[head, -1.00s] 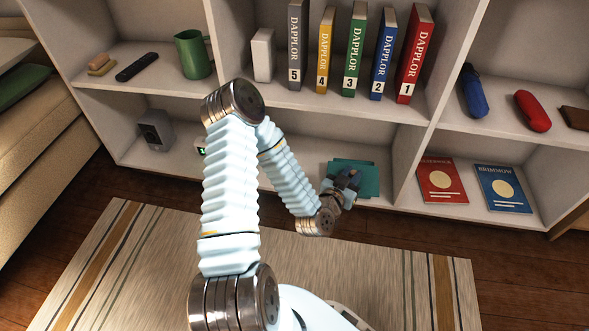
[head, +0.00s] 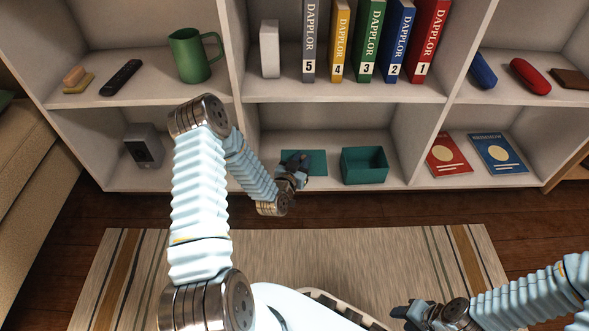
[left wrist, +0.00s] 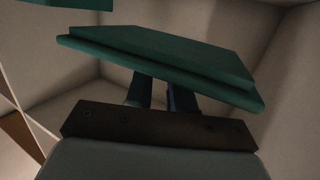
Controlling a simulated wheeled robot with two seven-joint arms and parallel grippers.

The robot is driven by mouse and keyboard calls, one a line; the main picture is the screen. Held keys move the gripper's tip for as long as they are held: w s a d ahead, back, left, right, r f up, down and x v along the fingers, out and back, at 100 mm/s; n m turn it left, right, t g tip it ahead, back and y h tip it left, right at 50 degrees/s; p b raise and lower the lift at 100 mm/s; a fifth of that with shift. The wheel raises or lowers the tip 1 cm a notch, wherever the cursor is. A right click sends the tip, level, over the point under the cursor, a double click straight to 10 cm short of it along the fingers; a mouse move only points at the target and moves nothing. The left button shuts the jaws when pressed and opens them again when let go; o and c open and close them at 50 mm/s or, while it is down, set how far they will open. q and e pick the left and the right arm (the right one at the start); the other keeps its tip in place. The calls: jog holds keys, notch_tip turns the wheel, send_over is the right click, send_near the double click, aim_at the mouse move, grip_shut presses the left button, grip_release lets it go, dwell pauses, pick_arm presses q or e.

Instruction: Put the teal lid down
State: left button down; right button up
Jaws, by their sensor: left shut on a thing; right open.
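The teal lid (head: 308,160) is in the bottom middle compartment of the shelf, held by my left gripper (head: 296,165). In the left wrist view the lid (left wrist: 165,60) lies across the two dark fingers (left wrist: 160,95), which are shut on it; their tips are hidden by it. Whether the lid touches the shelf floor I cannot tell. A teal open box (head: 364,167) stands just right of the lid, apart from it in the head view. A teal edge, probably the box, shows at the top of the left wrist view (left wrist: 75,4). My right gripper (head: 410,312) is open and empty above the rug.
The bottom middle compartment floor (head: 335,180) has bare room around the lid and box. Upright numbered books (head: 368,40) stand on the shelf above. Two booklets (head: 497,153) lie in the compartment to the right. A grey device (head: 143,146) stands in the left compartment.

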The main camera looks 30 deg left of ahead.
pick_arm(q)
jog(key=w+a+f, duration=0.1)
jog(key=f, duration=0.1)
jog(key=w+a+f+b, duration=0.1)
jog(key=f, duration=0.1)
jog(key=w+a+f, duration=0.1)
jog(key=f, duration=0.1)
jog(key=shift+w+a+b, duration=0.1)
jog(key=shift+a+b, duration=0.2)
jog(key=shift+a, duration=0.05)
jog(key=shift+w+a+f+b, duration=0.15)
jog(key=shift+f+b, duration=0.3)
jog(key=shift+f, duration=1.15)
jog(key=shift+f, duration=0.1)
jog(key=c, duration=1)
grip_release()
